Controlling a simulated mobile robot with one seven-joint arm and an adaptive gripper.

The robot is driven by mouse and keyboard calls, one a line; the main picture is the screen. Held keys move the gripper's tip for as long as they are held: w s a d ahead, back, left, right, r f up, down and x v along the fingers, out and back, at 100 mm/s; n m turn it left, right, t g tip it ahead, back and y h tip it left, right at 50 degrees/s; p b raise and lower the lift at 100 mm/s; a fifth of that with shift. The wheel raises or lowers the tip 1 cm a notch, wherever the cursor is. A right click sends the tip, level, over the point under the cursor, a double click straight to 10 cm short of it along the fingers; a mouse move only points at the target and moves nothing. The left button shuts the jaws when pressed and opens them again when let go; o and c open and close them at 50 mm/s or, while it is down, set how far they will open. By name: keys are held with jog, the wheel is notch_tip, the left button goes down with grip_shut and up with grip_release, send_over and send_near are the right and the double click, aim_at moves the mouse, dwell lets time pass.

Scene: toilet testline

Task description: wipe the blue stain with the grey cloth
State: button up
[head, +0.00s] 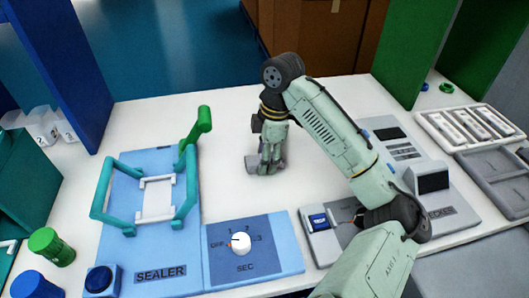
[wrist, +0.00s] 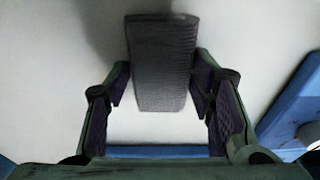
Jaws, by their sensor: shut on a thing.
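The grey cloth (head: 253,166) is a small thick pad between the fingers of my gripper (head: 268,157), at the white table top behind the blue panels. In the wrist view the cloth (wrist: 162,62) is a ribbed grey block, with a finger of my gripper (wrist: 160,78) on each side. My gripper points down and is shut on the cloth. The cloth is at or just above the table; I cannot tell if it touches. I see no blue stain on the bare white surface; any spot under the cloth or arm is hidden.
The blue sealer (head: 150,245) with teal handles stands left of the cloth. A timer panel with a white knob (head: 241,242) is in front. A grey device (head: 440,208) and trays (head: 455,127) are at the right. Bare white table (head: 225,125) surrounds the cloth.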

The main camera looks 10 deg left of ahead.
aim_at(273, 200)
jog(key=shift+s+d+f+p, duration=0.1)
jog(key=shift+s+d+p, duration=0.15)
jog(key=shift+s, duration=0.6)
jog(key=shift+s+d+p, duration=0.15)
jog(key=shift+s+d, duration=0.15)
jog(key=shift+s, duration=0.55)
jog(key=shift+s+d+p, duration=0.3)
jog(key=shift+s+d, duration=0.1)
jog(key=shift+s, duration=0.85)
jog(key=shift+s+d+p, duration=0.3)
jog(key=shift+s+d, duration=0.1)
jog(key=shift+s, duration=0.8)
jog(key=shift+s+d+p, duration=0.3)
jog(key=shift+s+d, duration=0.1)
jog(key=shift+s, duration=0.85)
jog(key=shift+r, duration=0.25)
jog(key=shift+r, duration=2.95)
jog(key=shift+r, duration=0.15)
notch_tip(273, 200, up, 3)
jog(key=shift+f, duration=0.15)
